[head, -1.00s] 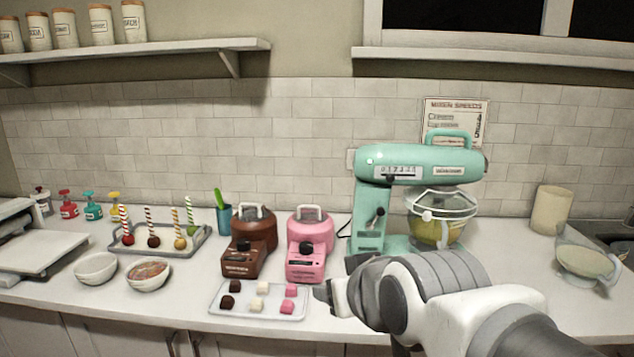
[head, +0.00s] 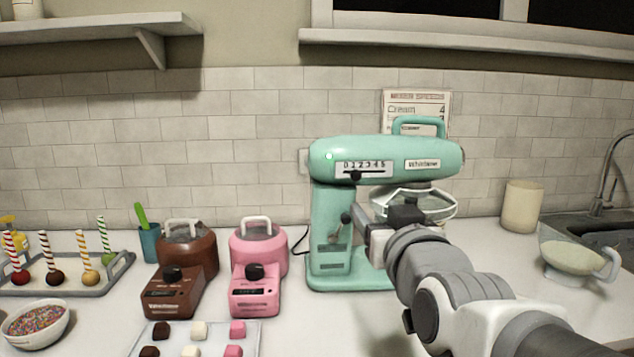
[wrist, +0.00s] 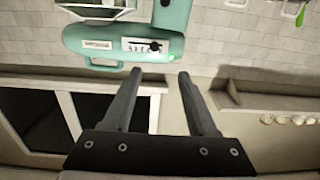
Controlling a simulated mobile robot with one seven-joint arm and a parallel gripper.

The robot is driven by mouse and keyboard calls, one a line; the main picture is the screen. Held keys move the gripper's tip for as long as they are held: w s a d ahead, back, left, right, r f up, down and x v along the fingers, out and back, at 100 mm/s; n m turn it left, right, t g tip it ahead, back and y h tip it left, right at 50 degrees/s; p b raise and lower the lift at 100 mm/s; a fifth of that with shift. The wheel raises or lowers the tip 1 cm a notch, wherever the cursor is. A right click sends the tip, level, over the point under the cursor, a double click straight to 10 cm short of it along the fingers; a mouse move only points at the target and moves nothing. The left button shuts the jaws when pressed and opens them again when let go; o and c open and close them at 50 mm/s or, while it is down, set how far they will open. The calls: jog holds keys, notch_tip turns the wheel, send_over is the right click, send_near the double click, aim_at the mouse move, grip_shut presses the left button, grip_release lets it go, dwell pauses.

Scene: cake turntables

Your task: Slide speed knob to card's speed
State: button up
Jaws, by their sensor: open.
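The mint-green stand mixer (head: 330,205) stands on the counter. Its speed scale (head: 378,168) is a white strip marked 0 to 5 on the head. The black speed knob (head: 355,176) sits under about the 2; it also shows in the wrist view (wrist: 155,46), where the mixer appears upside down. The speeds card (head: 402,105) hangs on the wall behind; its top row seems to read "Cream 4", and its lower rows are partly hidden by the mixer's handle. My gripper (wrist: 159,73) is open and empty, its fingers pointing toward the mixer and apart from the knob.
A lever (head: 345,217) is on the mixer's column. Brown (head: 188,250) and pink (head: 259,250) melters stand to its left, with a tray of cubes (head: 252,341) in front. A measuring jug (head: 573,262) and cream canister (head: 522,206) are to the right.

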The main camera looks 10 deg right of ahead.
aim_at(357, 175)
jog(key=w, duration=0.6)
jog(key=w+b, duration=0.1)
jog(key=w, duration=0.5)
jog(key=w+d, duration=0.1)
jog(key=w, duration=0.5)
jog(key=shift+w+r+b, duration=0.1)
jog(key=shift+r+b, duration=0.05)
jog(key=shift+b, duration=0.15)
grip_shut()
jog(key=shift+d, duration=0.1)
dwell(1.0)
